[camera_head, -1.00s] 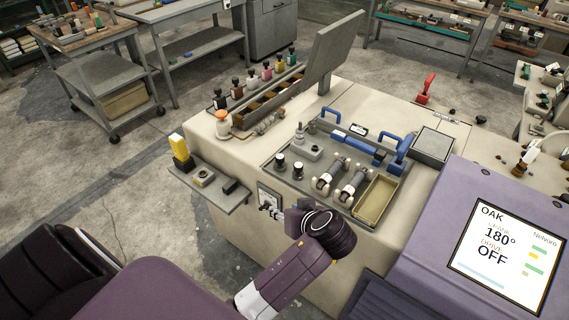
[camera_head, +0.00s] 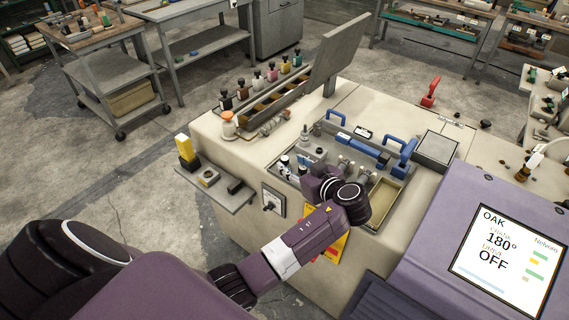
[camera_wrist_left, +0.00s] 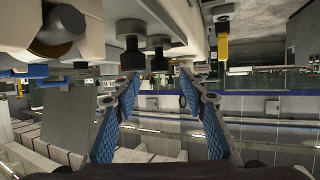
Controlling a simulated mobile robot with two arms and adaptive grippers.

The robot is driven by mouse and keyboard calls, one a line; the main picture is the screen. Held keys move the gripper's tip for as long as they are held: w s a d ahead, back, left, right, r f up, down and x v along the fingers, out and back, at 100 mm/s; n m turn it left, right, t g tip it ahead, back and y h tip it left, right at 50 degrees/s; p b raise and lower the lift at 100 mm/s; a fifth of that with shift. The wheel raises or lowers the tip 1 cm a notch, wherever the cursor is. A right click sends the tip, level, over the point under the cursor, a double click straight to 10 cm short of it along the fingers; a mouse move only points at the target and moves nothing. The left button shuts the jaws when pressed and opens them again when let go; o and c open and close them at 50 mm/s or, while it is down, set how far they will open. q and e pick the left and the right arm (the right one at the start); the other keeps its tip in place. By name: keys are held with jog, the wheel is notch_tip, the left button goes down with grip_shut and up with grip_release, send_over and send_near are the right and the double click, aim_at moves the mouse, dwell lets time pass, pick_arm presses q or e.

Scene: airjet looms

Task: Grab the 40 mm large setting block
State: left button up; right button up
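No label reading 40 mm is legible, so I cannot tell which piece is the 40 mm large setting block. On the small side shelf (camera_head: 221,197) stand an upright yellow block (camera_head: 185,148) with a dark base, a grey block (camera_head: 208,177) with a round dark centre, and a low black block (camera_head: 236,187). My left gripper (camera_head: 320,184) is over the grey tool tray, its fingertips hidden by the wrist. In the left wrist view its two blue-padded fingers (camera_wrist_left: 160,118) are spread with nothing between them. Two black knobs (camera_wrist_left: 146,58) show beyond. My right gripper is out of view.
The tray holds blue-handled tools (camera_head: 359,145), metal cylinders and a tan bin (camera_head: 385,198). Behind it are a row of small bottles (camera_head: 257,79) and a raised grey lid (camera_head: 338,52). A purple console with a screen (camera_head: 505,253) stands at right. Floor left of the shelf is clear.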

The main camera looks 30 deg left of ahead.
aim_at(286, 160)
pick_arm(q)
jog(key=p+x, duration=0.1)
jog(key=x, duration=0.5)
jog(key=shift+d, duration=0.1)
jog(key=shift+c, duration=1.1)
grip_shut()
